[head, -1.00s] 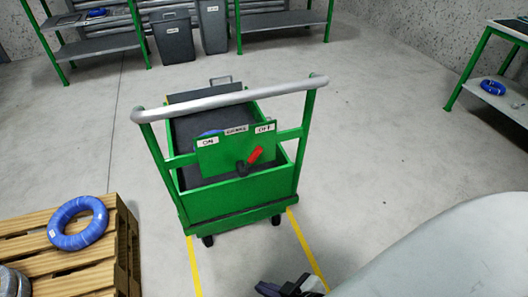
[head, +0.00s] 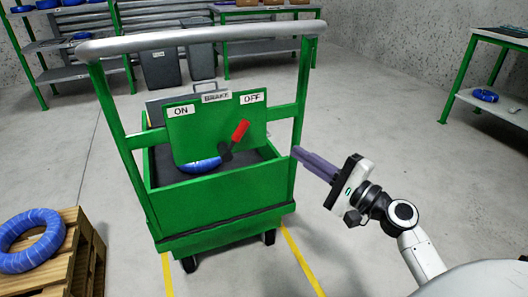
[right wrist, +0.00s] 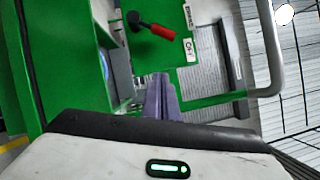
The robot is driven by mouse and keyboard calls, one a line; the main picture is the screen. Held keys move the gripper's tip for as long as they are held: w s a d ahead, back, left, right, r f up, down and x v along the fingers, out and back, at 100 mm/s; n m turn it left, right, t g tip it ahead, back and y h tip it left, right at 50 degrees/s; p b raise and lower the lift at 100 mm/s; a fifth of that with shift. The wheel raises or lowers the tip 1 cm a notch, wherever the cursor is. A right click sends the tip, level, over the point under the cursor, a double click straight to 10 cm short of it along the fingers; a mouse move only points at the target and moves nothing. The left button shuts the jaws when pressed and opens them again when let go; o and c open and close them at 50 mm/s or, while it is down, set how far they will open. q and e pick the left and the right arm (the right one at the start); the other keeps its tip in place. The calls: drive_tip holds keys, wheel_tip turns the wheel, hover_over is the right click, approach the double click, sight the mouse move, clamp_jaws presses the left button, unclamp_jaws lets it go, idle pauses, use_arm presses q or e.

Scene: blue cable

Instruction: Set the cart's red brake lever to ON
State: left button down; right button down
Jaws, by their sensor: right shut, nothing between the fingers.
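The cart's red brake lever (head: 240,131) is on a green panel (head: 190,136) below the handlebar and tilts up to the right, toward the OFF label (head: 252,98). The ON label (head: 181,111) is at the panel's left. The lever also shows in the right wrist view (right wrist: 158,31), beyond my fingers. My right gripper (head: 298,153) is shut and empty, its purple fingers pointing left near the cart's right post, apart from the lever. The fingers also show in the right wrist view (right wrist: 160,78). My left gripper is not in view.
The cart's grey handlebar (head: 200,36) spans above the panel, with a green post (head: 302,95) at the right. A blue cable coil (head: 200,166) lies in the cart. A pallet (head: 75,262) with another coil (head: 32,240) stands at left. Floor right of the cart is clear.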

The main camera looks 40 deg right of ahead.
sight(235, 136)
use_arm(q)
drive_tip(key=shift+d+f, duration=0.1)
use_arm(e)
drive_tip(key=shift+d+r+m, duration=0.4)
drive_tip(key=shift+d+r, duration=0.1)
drive_tip(key=shift+r, duration=0.1)
